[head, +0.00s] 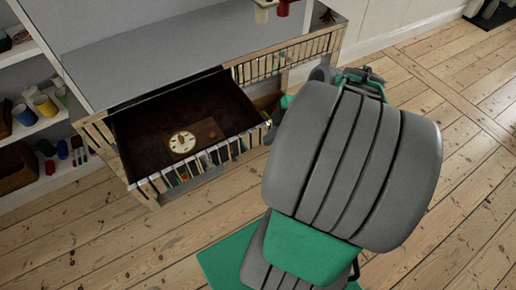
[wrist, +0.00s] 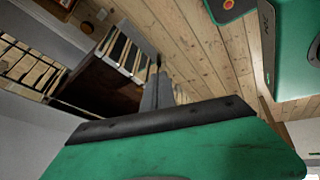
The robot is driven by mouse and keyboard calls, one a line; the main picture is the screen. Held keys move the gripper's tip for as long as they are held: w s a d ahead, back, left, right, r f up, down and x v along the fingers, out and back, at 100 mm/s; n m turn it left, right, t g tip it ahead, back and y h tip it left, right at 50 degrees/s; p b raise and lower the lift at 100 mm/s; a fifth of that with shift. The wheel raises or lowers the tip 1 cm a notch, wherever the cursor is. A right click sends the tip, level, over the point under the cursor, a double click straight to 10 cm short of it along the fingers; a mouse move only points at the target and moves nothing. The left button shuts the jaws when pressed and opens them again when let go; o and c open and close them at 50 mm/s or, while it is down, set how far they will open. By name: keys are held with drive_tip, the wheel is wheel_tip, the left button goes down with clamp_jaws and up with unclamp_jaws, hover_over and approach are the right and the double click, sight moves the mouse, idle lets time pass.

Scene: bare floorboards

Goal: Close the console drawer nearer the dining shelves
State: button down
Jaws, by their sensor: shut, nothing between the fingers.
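The console (head: 150,55) has a grey top and slatted wooden fronts. Its left drawer (head: 140,125), on the side of the shelves, is pulled well out, with a dark interior. A round white dial on a brown board (head: 182,142) lies inside. The drawer also shows in the wrist view (wrist: 88,85), with its slatted front beyond. My gripper (wrist: 156,75) is shut and empty, its fingers pointing towards the end of the drawer front. I cannot tell whether they touch it. In the head view my arm hides most of the gripper, near the drawer's right front corner.
White dining shelves (head: 50,130) with cups, jars and baskets stand at the left. The console's right drawer front (head: 285,58) looks shut. Red and cream items (head: 270,8) stand on the console top. Bare floorboards (head: 110,235) lie open in front and to the right.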

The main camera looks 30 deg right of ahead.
drive_tip(key=s+d+f+n+t+b, duration=0.1)
drive_tip(key=s+d+f+n+t, duration=0.1)
drive_tip(key=d+n, duration=0.15)
drive_tip(key=b, duration=0.1)
approach(249, 146)
wheel_tip(249, 146, down, 4)
drive_tip(key=s+a, duration=0.1)
drive_tip(key=s, duration=0.1)
drive_tip(key=shift+y, duration=0.4)
drive_tip(key=w, duration=0.4)
drive_tip(key=shift+w, duration=0.15)
